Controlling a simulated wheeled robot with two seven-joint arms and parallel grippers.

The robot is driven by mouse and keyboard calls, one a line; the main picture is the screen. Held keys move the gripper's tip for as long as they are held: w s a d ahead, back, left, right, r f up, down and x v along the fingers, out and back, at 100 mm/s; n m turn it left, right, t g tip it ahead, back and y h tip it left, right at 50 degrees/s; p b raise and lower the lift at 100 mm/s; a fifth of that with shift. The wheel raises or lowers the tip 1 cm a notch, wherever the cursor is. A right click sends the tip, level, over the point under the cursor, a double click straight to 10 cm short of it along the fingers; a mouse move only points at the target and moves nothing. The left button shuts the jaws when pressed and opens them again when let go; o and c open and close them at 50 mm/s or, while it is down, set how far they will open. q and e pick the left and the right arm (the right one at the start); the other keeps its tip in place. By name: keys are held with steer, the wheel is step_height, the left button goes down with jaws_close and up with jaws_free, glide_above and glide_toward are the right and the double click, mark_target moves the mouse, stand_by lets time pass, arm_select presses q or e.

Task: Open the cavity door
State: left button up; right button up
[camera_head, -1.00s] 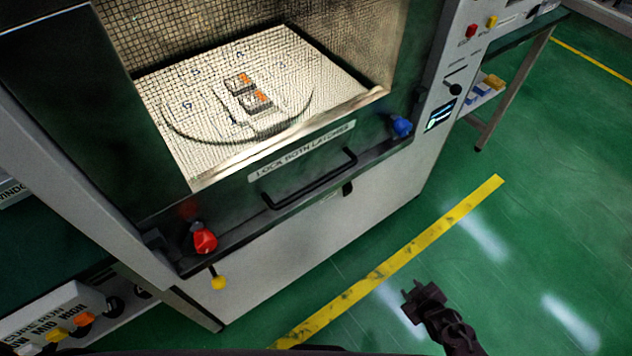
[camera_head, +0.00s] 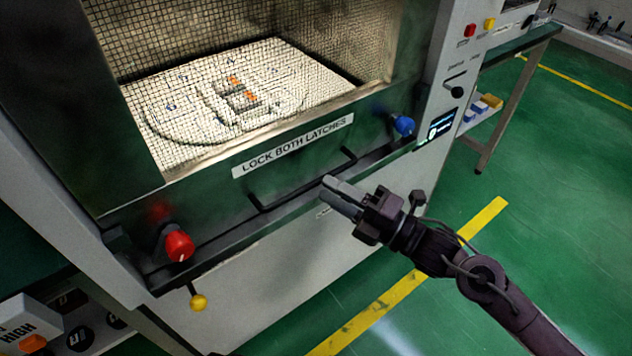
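The cavity door (camera_head: 215,196) of the large cabinet is shut, with a mesh window (camera_head: 230,95) and a label reading "LOCK BOTH LATCHES". A dark bar handle (camera_head: 285,199) runs along its lower part; my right gripper hides some of it. A red latch knob (camera_head: 179,246) is at the door's lower left and a blue latch knob (camera_head: 404,125) at its right. My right gripper (camera_head: 340,194) is in front of the handle, its fingers pointing left; I cannot tell whether they touch it or how far they are parted. My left gripper is not in view.
A yellow knob (camera_head: 198,302) hangs below the red latch. A control panel with a small screen (camera_head: 440,124) is right of the door. A side table (camera_head: 520,85) stands at the right. Green floor with a yellow line (camera_head: 385,303) is open in front.

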mark_target(316, 180)
steer(key=x, duration=0.4)
jaws_close()
stand_by(0.4)
